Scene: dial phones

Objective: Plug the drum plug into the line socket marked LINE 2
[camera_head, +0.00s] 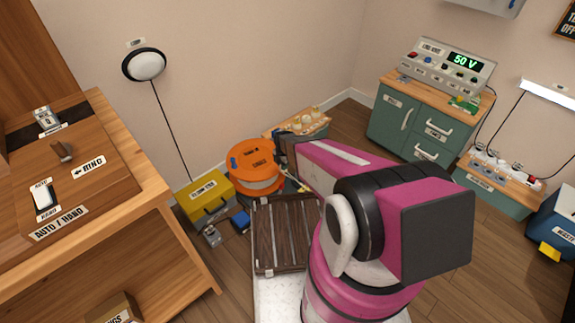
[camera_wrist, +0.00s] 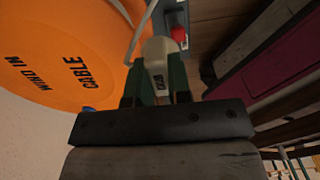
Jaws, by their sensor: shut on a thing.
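My gripper (camera_wrist: 157,88) is shut on a pale, rounded plug (camera_wrist: 156,50) with a small dark-lettered tag, held between two dark green fingers in the wrist view. A pale grey cable (camera_wrist: 141,27) runs up from near it. The orange cable drum (camera_wrist: 50,50) fills the left of the wrist view; its lettering includes CABLE and WIND IN. In the head view the drum (camera_head: 250,153) stands by the wall, just left of my gripper's end, and the held plug cannot be made out. No LINE 2 marking can be read in either view.
A low unit with pale fittings (camera_head: 312,119) stands behind the drum, and another with several sockets (camera_head: 487,184) at the right. A yellow toolbox (camera_head: 204,196) and slatted pallet (camera_head: 281,262) are near the drum. A green cabinet (camera_head: 390,124) stands at the back right; a wooden bench (camera_head: 120,180) at left.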

